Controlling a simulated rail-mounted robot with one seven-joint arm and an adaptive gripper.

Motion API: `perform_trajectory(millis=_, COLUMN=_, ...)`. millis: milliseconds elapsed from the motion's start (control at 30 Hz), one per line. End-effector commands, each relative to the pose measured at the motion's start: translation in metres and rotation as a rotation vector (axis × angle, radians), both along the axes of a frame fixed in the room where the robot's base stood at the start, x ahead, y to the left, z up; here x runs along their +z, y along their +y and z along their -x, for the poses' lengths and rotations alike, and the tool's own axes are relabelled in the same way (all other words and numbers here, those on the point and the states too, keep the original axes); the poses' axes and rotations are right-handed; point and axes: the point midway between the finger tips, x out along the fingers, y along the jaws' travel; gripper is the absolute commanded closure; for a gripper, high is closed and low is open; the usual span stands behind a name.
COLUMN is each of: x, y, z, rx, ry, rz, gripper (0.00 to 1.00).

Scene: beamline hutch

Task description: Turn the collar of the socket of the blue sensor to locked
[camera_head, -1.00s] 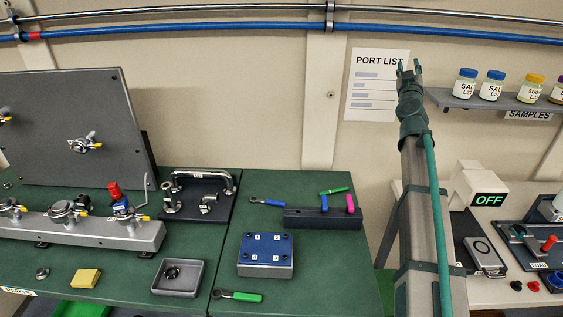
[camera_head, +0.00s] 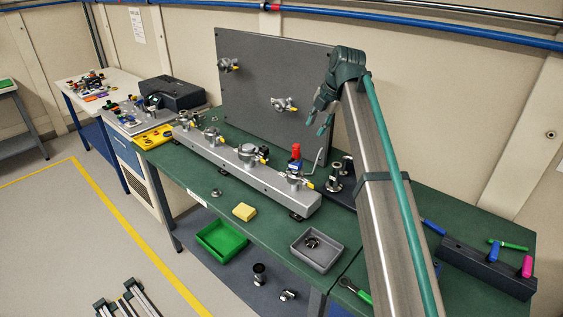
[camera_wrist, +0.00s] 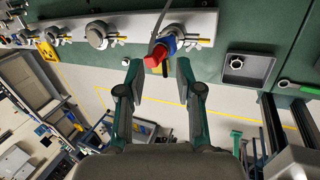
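A sensor with a blue body (camera_head: 295,167) and a red top (camera_head: 296,151) stands upright on the right end of the long grey manifold (camera_head: 250,192). A yellow-tipped part (camera_head: 309,185) sticks out near its base. The collar's marks are too small to read. My gripper (camera_head: 317,125) is open and empty, above and apart from the sensor. In the wrist view my gripper (camera_wrist: 158,72) has its two fingers spread, with the red top (camera_wrist: 155,59) and blue body (camera_wrist: 169,43) seen just beyond and between the tips.
Other round fittings (camera_head: 247,152) line the manifold, and an upright grey panel (camera_head: 265,85) stands behind. A dark fixture (camera_head: 335,185) stands right.

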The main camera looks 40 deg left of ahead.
Motion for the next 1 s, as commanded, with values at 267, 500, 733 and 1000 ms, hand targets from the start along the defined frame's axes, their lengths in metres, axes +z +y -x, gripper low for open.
perform_trajectory(millis=267, x=-0.002, y=0.016, z=0.059, rx=0.182, ry=0.025, rz=0.206, gripper=0.65)
perform_trajectory(millis=500, x=-0.025, y=0.018, z=0.063, rx=0.186, ry=0.029, rz=0.215, gripper=0.65)
perform_trajectory(millis=733, x=-0.063, y=0.025, z=0.063, rx=0.186, ry=0.029, rz=0.214, gripper=0.65)
perform_trajectory(millis=1000, x=-0.098, y=0.032, z=0.064, rx=0.184, ry=0.028, rz=0.212, gripper=0.65)
